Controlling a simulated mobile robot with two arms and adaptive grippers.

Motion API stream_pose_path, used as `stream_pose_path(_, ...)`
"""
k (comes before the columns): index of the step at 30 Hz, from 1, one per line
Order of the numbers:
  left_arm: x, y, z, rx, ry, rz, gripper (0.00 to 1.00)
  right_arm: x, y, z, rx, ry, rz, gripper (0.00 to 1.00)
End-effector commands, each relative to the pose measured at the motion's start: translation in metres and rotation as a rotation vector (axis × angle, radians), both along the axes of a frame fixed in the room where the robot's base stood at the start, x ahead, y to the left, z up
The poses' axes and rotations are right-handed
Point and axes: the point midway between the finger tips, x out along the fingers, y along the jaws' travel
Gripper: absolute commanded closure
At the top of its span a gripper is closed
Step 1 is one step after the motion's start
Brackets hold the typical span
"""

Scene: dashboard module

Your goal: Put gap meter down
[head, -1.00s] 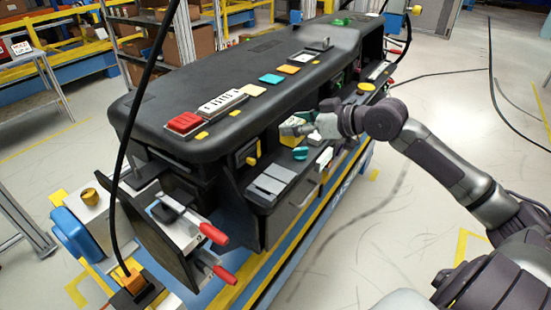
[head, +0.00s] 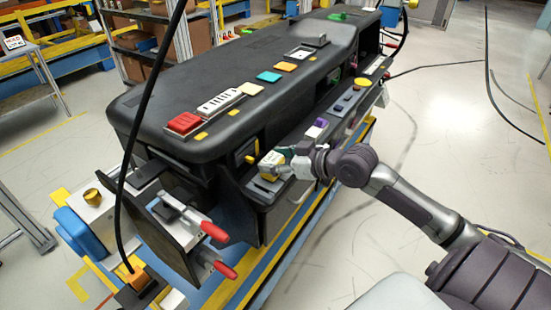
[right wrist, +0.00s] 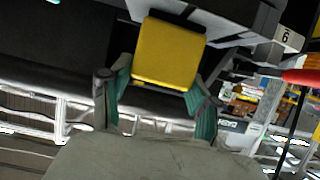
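The yellow block that I take to be the gap meter (head: 271,159) is at the front end of the console's lower side shelf in the head view. In the right wrist view the yellow block (right wrist: 167,52) sits between the two teal finger pads of my right gripper (right wrist: 160,92). My right gripper (head: 281,165) is shut on it from both sides. The meter is over the grey-topped part of the shelf. I cannot tell whether its underside touches the shelf. My left gripper is not in view.
The black console (head: 235,90) fills the middle, with colored buttons on top. Red-handled clamps (head: 214,231) stick out at its near end. A black cable (head: 133,150) hangs on the left. A purple-marked part (head: 320,123) is on the shelf behind the gripper. The floor at right is open.

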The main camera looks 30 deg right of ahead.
Motion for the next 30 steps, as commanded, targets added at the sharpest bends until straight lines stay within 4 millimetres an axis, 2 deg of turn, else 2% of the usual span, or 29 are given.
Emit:
stream_pose_path(1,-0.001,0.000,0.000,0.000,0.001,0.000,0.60,0.000,0.000,0.000,0.000,0.001,0.000,0.26)
stream_pose_path(3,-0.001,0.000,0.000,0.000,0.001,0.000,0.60,0.000,0.000,0.000,0.000,0.001,0.000,0.17)
stream_pose_path(16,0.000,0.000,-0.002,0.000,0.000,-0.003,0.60,-0.006,-0.003,0.002,-0.001,0.001,-0.001,0.17)
stream_pose_path(30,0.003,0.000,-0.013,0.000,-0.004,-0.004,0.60,-0.068,-0.028,0.028,0.002,0.003,-0.001,0.17)
